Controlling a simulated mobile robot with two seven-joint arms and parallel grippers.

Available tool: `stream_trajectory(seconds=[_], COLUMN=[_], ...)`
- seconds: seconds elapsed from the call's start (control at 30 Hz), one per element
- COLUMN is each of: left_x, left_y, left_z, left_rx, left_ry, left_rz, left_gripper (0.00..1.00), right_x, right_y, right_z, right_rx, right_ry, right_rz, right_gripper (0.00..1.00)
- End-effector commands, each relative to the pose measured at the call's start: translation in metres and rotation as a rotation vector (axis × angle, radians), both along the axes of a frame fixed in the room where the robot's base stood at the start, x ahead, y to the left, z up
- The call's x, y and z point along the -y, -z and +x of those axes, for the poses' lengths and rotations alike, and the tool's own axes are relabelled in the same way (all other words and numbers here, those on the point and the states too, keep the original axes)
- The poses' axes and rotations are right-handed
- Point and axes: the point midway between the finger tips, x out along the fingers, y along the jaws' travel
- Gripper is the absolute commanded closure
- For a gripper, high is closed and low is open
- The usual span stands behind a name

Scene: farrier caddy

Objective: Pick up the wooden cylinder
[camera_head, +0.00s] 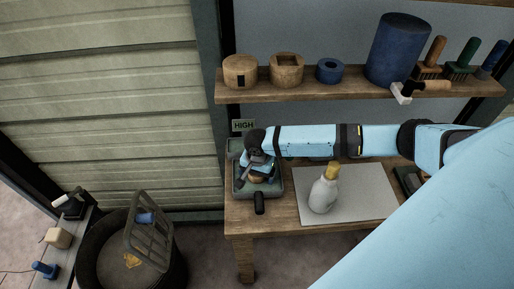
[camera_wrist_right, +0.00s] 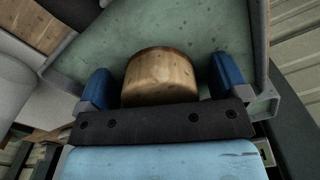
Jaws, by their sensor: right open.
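The wooden cylinder (camera_wrist_right: 160,76) stands in the grey-green tray (camera_wrist_right: 205,22) in the right wrist view. In the head view it is mostly hidden under my right gripper (camera_head: 257,167), with a bit of wood showing. My right gripper also shows in the right wrist view (camera_wrist_right: 162,82): its two blue fingers are open, one on each side of the cylinder, with a gap on both sides. My left gripper is not in view.
The tray sits at the left end of the wooden table (camera_head: 233,216). A white bottle (camera_head: 323,194) with a yellow cap stands on a pale mat (camera_head: 366,190) to its right. A shelf (camera_head: 300,91) behind holds wooden pieces, a blue cylinder (camera_head: 397,50) and brushes.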

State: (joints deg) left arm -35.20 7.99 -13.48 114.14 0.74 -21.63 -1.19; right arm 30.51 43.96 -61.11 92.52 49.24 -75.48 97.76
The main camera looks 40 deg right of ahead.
Motion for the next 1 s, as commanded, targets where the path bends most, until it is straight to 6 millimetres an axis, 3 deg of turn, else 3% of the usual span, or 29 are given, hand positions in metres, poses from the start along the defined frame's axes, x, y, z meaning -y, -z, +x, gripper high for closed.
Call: stream_trajectory(seconds=[0.07, 0.33, 0.4, 0.77, 1.0], left_x=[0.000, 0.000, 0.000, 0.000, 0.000], left_y=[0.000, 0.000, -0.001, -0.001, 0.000], left_z=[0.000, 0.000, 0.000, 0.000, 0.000], left_rx=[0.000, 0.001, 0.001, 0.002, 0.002], left_ry=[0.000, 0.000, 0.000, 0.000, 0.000], left_rz=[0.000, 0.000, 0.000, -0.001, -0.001], left_gripper=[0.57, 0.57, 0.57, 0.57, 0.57], right_x=[0.000, 0.000, 0.000, 0.000, 0.000], right_y=[0.000, 0.000, -0.001, -0.009, -0.042], right_z=[0.000, 0.000, 0.000, 0.000, 0.001], right_rx=[0.000, 0.000, 0.000, 0.001, 0.003], right_ry=[0.000, -0.001, -0.001, -0.001, -0.001], right_rz=[0.000, 0.000, 0.000, 0.001, 0.001], right_gripper=[0.08, 0.67, 0.76, 0.76, 0.76])
